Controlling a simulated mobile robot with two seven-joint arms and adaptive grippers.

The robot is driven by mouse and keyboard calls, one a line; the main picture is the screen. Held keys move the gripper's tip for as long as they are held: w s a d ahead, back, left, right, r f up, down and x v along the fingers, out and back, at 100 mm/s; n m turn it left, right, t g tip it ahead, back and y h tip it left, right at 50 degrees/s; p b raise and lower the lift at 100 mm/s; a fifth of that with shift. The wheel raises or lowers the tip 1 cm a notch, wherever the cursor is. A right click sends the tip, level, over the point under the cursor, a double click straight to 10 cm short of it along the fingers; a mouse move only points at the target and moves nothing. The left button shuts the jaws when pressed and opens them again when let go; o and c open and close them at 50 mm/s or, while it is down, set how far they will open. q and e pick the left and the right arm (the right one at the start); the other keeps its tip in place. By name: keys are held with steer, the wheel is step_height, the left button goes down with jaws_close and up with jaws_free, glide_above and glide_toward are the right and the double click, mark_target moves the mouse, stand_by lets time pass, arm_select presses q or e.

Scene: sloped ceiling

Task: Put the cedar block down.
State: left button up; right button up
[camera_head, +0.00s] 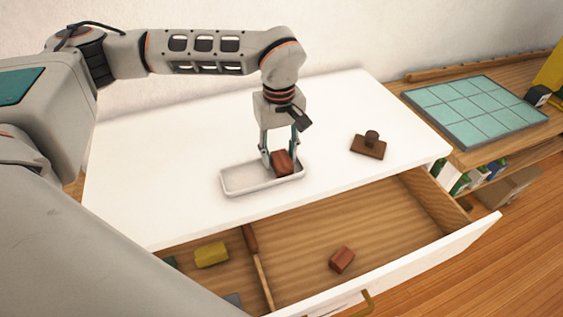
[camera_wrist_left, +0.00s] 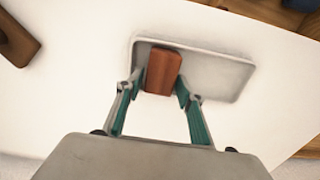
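The cedar block (camera_head: 282,162), reddish brown, is between the fingers of my left gripper (camera_head: 280,158). In the left wrist view the fingers (camera_wrist_left: 161,90) lie close against both sides of the block (camera_wrist_left: 163,70). It is over the right end of a shallow white tray (camera_head: 235,186) on the white desk top. The tray also shows in the left wrist view (camera_wrist_left: 222,72), behind the block. I cannot tell whether the block touches the tray floor or hangs just above it. My right gripper is not in view.
A brown piece with a knob (camera_head: 369,147) stands on the desk (camera_head: 180,140) to the right. The open drawer (camera_head: 385,225) below holds another reddish block (camera_head: 342,260) and a yellow block (camera_head: 211,254). A teal tiled board (camera_head: 475,110) lies on the wooden shelf at right.

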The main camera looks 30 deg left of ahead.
arm_select(q)
steer(key=c, duration=0.8)
steer(key=shift+r, duration=0.15)
